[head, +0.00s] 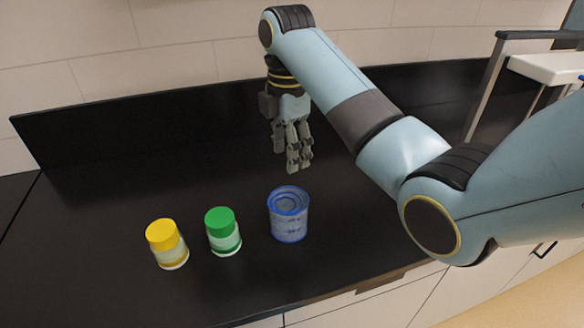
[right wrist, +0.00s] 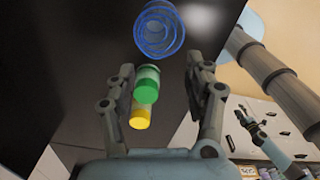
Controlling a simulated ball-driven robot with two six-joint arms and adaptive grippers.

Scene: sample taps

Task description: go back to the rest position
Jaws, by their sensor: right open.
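My right gripper (head: 299,170) hangs over the black counter with its fingers pointing down, behind and above the blue-tinted clear beaker (head: 289,215). Its fingers also show in the right wrist view (right wrist: 160,68); they are apart with nothing held between them. The beaker stands upright on the counter and also shows at the top of the right wrist view (right wrist: 159,30). What looks like my left gripper (right wrist: 246,114) is small at the right of the right wrist view; its jaw state is unclear. The head view does not show it.
A green-capped jar (head: 223,232) and a yellow-capped jar (head: 167,244) stand upright left of the beaker on the counter (head: 110,215). A raised black backsplash (head: 150,110) runs along the tiled wall. A grey-framed white stand (head: 545,67) is at the far right.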

